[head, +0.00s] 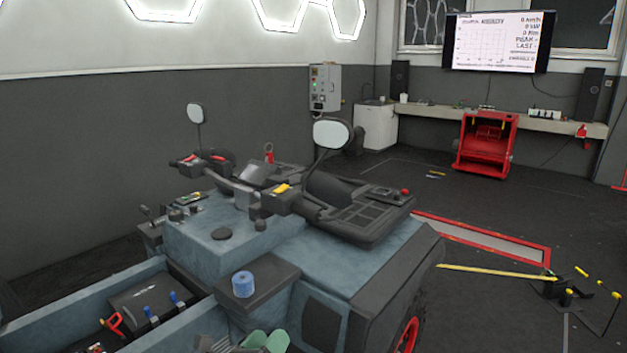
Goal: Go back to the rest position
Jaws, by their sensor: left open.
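My left gripper (265,342) shows only in part at the bottom edge of the head view, just below the blue tape-like roll. Its two pale green finger pads are a little apart, and I see nothing between them. The rest of the gripper is mostly cut off by the frame. My right gripper is not in view. A blue-grey vehicle (203,236) with black handlebars and two round mirrors fills the middle. The blue roll (243,284) stands on its dark side ledge.
An open bay (130,300) with red- and blue-handled tools lies at lower left. A red-framed floor plate (490,240), a yellow bar (495,271) and a black stand (560,291) lie right. A red cabinet (486,146) stands at the back. Dark floor between is mostly clear.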

